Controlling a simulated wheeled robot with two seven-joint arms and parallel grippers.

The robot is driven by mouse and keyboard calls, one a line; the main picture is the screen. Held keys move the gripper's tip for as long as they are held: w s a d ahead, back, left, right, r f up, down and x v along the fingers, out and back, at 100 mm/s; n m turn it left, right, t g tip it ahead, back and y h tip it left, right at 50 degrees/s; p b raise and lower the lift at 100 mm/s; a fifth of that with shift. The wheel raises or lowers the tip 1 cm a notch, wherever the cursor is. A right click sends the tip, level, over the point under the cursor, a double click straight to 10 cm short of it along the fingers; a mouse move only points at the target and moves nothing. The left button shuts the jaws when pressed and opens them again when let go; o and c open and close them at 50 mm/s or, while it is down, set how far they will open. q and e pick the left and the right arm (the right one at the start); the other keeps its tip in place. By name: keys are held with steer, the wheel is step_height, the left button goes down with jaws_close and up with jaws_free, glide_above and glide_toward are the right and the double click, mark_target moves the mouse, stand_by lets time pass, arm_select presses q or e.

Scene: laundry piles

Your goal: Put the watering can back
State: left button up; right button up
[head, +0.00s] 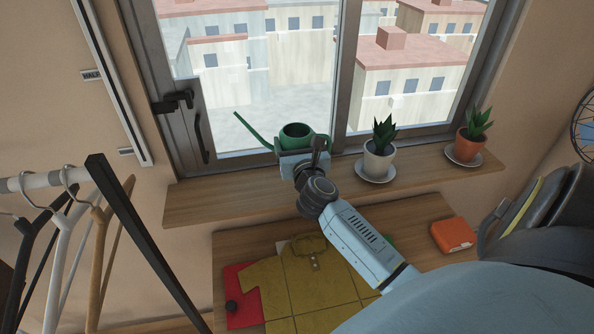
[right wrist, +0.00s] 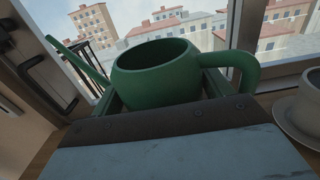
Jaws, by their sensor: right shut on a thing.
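The green watering can (head: 297,131) is at the window, over the left part of the wooden sill (head: 230,196). Its spout points up and to the left. My right gripper (head: 300,150) is shut on the can, reaching it from the room side. In the right wrist view the can's round body (right wrist: 157,78) sits between the two fingers, upright, with its handle (right wrist: 240,72) at the right. The can's bottom is hidden by my gripper, so I cannot tell whether it touches the sill. My left gripper is not in view.
Two potted plants on saucers, one white (head: 379,158) and one terracotta (head: 468,143), stand on the sill to the right. Below is a table with a folded yellow shirt (head: 290,285) and an orange box (head: 453,235). A clothes rack (head: 130,215) with hangers stands at left.

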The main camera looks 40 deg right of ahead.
step_height(320, 180, down, 8)
steer(key=b, duration=0.3)
steer(key=shift+f+b, duration=0.15)
steer(key=shift+b, duration=0.2)
steer(key=shift+f, duration=0.25)
steer(key=o, duration=1.3)
steer(key=shift+c, duration=0.2)
steer(key=shift+r, duration=0.25)
steer(key=v, duration=1.2)
steer(key=shift+b, duration=0.35)
